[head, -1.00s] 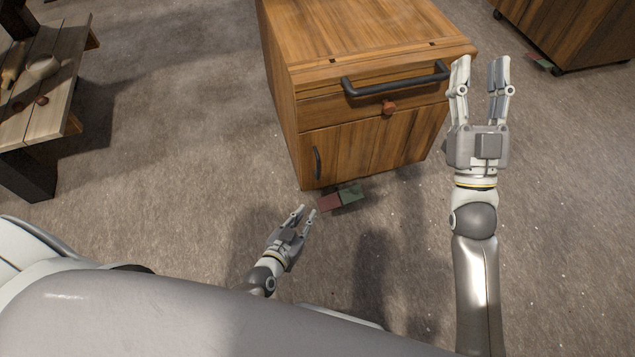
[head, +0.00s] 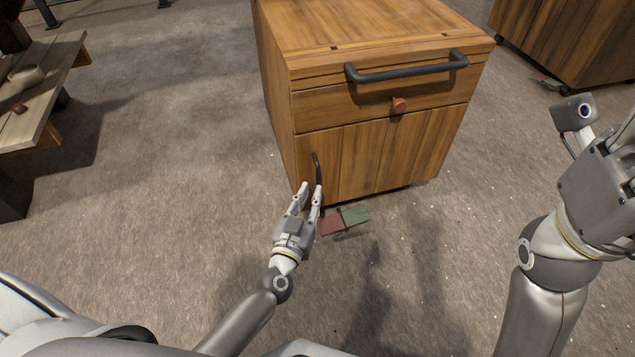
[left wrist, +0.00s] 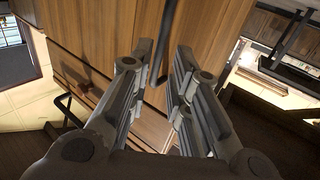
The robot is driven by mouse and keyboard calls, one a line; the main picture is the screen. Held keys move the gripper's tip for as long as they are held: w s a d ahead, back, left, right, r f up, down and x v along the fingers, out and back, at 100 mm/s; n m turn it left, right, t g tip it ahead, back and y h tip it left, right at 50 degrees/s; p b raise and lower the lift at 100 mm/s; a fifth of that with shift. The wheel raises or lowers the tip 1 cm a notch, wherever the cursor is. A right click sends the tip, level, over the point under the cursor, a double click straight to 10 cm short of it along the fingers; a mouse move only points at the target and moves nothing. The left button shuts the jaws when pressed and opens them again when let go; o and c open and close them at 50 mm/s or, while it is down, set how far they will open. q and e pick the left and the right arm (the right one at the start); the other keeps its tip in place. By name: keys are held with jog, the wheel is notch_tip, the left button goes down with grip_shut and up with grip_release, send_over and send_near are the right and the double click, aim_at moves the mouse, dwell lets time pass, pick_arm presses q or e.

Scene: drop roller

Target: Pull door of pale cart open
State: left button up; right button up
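The pale cart (head: 380,105) is a wooden cabinet with a drawer on top and a door (head: 385,160) below. The door looks shut. Its dark vertical handle (head: 317,170) is at the door's left edge. My left gripper (head: 309,190) is at the lower part of this handle, fingers apart. In the left wrist view the handle (left wrist: 164,50) comes down between the open fingertips (left wrist: 163,62), with gaps on both sides. My right gripper (head: 625,150) is at the right edge of the head view, partly cut off, so its fingers are not clear.
The cart has a dark bar handle (head: 405,72) and an orange-brown knob (head: 399,105) on the drawer. Red and green pedals (head: 344,219) sit low at its front. A wooden bench (head: 35,95) is at left, another cabinet (head: 570,40) at upper right. The floor in front is clear.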

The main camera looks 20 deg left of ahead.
aim_at(317, 180)
pick_arm(q)
jog(key=w+b, duration=0.1)
jog(key=w, duration=0.5)
jog(key=shift+w+b, duration=0.2)
jog(key=shift+b, duration=0.1)
grip_shut()
